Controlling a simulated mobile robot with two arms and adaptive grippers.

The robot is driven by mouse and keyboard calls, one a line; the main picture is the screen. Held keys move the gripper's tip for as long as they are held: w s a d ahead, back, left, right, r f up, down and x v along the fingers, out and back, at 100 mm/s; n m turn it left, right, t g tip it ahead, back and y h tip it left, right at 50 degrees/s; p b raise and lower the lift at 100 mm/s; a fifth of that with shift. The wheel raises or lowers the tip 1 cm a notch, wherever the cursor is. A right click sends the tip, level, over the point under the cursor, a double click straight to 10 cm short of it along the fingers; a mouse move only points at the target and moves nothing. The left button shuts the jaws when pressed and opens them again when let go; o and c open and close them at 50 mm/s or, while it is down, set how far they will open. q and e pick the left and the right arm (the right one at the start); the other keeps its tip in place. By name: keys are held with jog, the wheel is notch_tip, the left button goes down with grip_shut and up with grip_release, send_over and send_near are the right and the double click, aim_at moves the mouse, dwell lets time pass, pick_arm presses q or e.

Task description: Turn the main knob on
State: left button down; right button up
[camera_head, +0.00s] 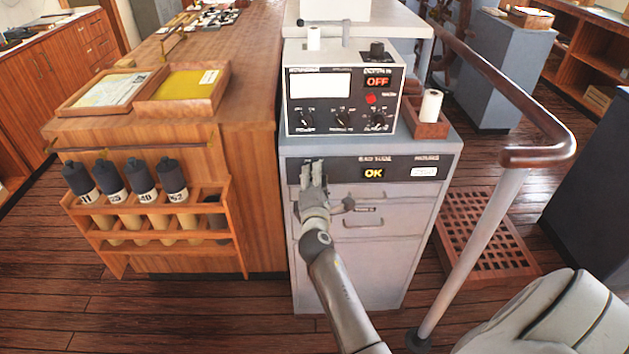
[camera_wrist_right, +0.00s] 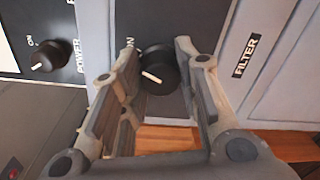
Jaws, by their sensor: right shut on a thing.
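A round black knob (camera_wrist_right: 158,70) with a white pointer line sits on a dark panel in the right wrist view. An "ON" label is beside it, and the pointer is slanted. My right gripper (camera_wrist_right: 158,62) is shut on this knob, one finger on each side. In the head view my right gripper (camera_head: 312,165) is at the left end of the dark strip (camera_head: 335,172) on the grey cabinet's front, and it hides the knob there. My left gripper is not in view.
A control box (camera_head: 337,82) with a red "OFF" display (camera_head: 378,82) and several knobs stands on the cabinet. Another black knob (camera_wrist_right: 50,56) marked "POWER" is at left in the wrist view. A handrail (camera_head: 540,155) stands right; a wooden rack (camera_head: 148,238) is left.

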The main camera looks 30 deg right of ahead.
jog(key=shift+m, duration=0.6)
jog(key=o, duration=1)
jog(key=shift+o, duration=0.2)
